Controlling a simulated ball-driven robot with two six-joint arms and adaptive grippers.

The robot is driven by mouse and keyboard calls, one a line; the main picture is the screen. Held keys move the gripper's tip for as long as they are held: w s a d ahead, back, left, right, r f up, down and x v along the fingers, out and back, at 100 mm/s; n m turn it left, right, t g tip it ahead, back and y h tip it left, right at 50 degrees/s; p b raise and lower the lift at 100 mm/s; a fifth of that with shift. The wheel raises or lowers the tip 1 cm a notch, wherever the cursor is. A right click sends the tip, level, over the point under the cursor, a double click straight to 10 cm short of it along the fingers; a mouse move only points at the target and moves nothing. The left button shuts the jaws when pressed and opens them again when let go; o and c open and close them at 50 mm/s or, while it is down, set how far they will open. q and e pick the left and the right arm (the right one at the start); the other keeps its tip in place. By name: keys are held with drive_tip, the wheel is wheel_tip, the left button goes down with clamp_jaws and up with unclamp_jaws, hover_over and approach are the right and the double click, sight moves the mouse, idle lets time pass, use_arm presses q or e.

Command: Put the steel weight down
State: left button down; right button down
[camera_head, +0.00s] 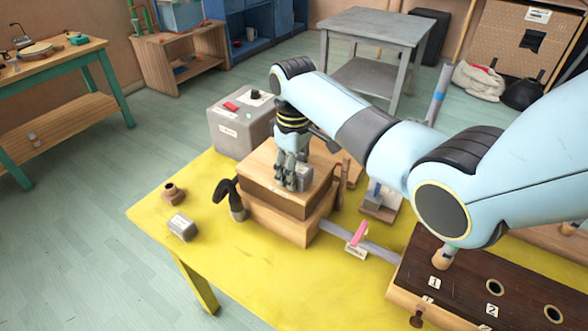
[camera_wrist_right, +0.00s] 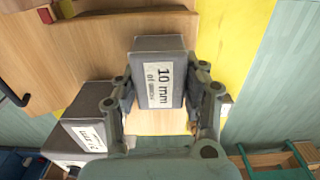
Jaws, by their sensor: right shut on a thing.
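My right gripper (camera_head: 292,181) points down over the top of a wooden box (camera_head: 272,212) on the yellow table. It is shut on a grey block, the steel weight (camera_head: 304,178), seen beside the fingers. In the right wrist view the steel weight (camera_wrist_right: 150,65) sits between the two fingers (camera_wrist_right: 163,103), with a white label reading "10 mm" on its face. The wooden surface shows behind it. I cannot tell whether its underside touches the box top. My left gripper is not in view.
A small labelled grey block (camera_head: 182,228) and a brown piece (camera_head: 173,193) lie left. A dark hook-shaped thing (camera_head: 235,203) touches the box side. The table's front left is clear.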

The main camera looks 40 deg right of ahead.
drive_tip(key=c, duration=0.7)
unclamp_jaws()
drive_tip(key=shift+f, duration=0.1)
wheel_tip(320, 180, up, 12)
drive_tip(key=shift+b, duration=0.45)
